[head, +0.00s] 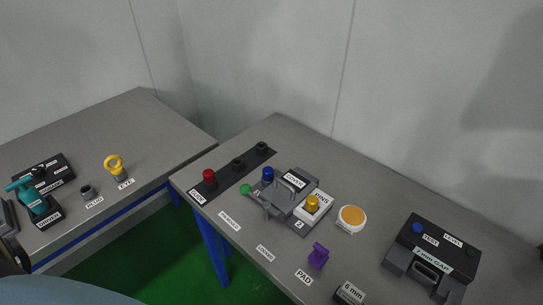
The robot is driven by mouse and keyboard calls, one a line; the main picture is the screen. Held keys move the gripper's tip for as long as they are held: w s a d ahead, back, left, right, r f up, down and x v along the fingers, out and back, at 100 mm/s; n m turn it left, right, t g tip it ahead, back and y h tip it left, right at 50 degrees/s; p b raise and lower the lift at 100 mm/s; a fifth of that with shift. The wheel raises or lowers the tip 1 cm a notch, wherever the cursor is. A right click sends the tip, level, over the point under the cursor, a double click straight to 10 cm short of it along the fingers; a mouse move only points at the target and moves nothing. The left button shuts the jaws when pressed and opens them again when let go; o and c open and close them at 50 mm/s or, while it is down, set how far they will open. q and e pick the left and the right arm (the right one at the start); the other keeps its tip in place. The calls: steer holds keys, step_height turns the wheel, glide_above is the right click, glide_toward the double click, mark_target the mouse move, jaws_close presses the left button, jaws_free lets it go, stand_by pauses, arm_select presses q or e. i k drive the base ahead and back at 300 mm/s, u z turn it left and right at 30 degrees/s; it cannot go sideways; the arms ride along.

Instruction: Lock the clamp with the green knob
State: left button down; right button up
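A grey clamp fixture (293,184) stands on the right-hand table in the head view. Its green knob (246,189) is at the left end of a grey lever arm (264,207), low and near the table's left edge. A blue knob (268,173) stands just behind the green one. I cannot tell from this angle whether the clamp is locked. Neither of my grippers shows in the view.
A black strip with a red knob (209,177) lies behind-left of the clamp. An orange-topped round pot (351,217), a purple piece (318,256) and a black gauge box (437,250) stand to the right. A second table (120,125) is at left, beyond a gap.

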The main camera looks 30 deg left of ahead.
mark_target(245, 190)
steer(key=u, duration=1)
steer(key=k, duration=0.5)
steer(key=u, duration=0.9)
steer(key=i, duration=0.7)
steer(key=z, duration=1.6)
